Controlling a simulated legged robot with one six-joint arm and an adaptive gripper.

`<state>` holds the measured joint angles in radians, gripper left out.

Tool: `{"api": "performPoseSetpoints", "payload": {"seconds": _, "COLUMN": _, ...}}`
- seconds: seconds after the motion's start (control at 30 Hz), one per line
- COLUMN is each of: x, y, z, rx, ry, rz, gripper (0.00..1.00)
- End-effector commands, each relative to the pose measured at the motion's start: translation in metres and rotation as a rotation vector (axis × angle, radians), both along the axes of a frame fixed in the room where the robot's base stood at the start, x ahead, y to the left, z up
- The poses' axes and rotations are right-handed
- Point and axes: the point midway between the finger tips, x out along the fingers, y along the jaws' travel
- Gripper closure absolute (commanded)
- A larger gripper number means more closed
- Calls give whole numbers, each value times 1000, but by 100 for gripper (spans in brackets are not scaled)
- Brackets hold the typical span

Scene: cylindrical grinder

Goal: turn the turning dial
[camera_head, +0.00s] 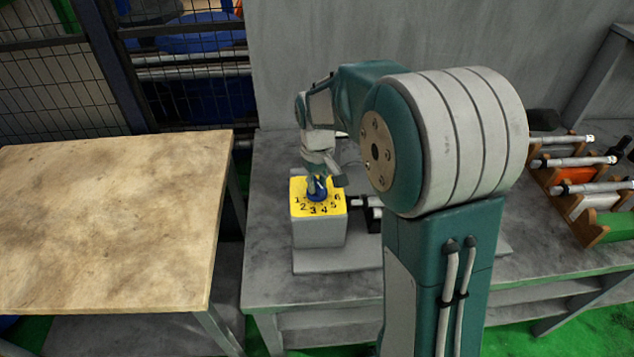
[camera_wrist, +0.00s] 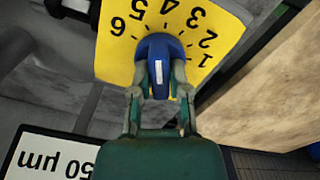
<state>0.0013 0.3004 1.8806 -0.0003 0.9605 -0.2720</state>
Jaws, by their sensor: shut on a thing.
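The turning dial is a blue knob (camera_head: 317,190) on a yellow face (camera_head: 299,187) with black numbers 1 to 6, on top of a grey box (camera_head: 318,234). In the wrist view the blue dial (camera_wrist: 160,50) carries a white mark, which points away from the numbers, toward my gripper. My gripper (camera_wrist: 161,80) is shut on the dial, with one finger on each side of it. In the head view my gripper (camera_head: 318,182) reaches down onto the dial from above, and its fingers partly cover it.
The box stands on a grey bench (camera_head: 270,285). A wooden table (camera_head: 110,220) stands to the left across a narrow gap. A rack with several grey cylindrical tools (camera_head: 575,162) is at the right. A sign reading "50 µm" (camera_wrist: 55,160) shows in the wrist view.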

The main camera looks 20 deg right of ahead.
Motion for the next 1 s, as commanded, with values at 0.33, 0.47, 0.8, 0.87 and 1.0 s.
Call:
{"api": "performPoseSetpoints", "payload": {"seconds": 0.33, "x": 0, "y": 1, "z": -1, "rx": 1, "ry": 0, "rz": -168, "gripper": 100}}
{"api": "performPoseSetpoints", "payload": {"seconds": 0.47, "x": 0, "y": 1, "z": -1, "rx": 1, "ry": 0, "rz": -195, "gripper": 100}}
{"api": "performPoseSetpoints", "payload": {"seconds": 0.8, "x": 0, "y": 1, "z": -2, "rx": 1, "ry": 0, "rz": -206, "gripper": 100}}
{"api": "performPoseSetpoints", "payload": {"seconds": 0.87, "x": 0, "y": 1, "z": -2, "rx": 1, "ry": 0, "rz": -206, "gripper": 100}}
{"api": "performPoseSetpoints", "payload": {"seconds": 1.0, "x": 0, "y": 1, "z": -1, "rx": 1, "ry": 1, "rz": -206, "gripper": 43}}
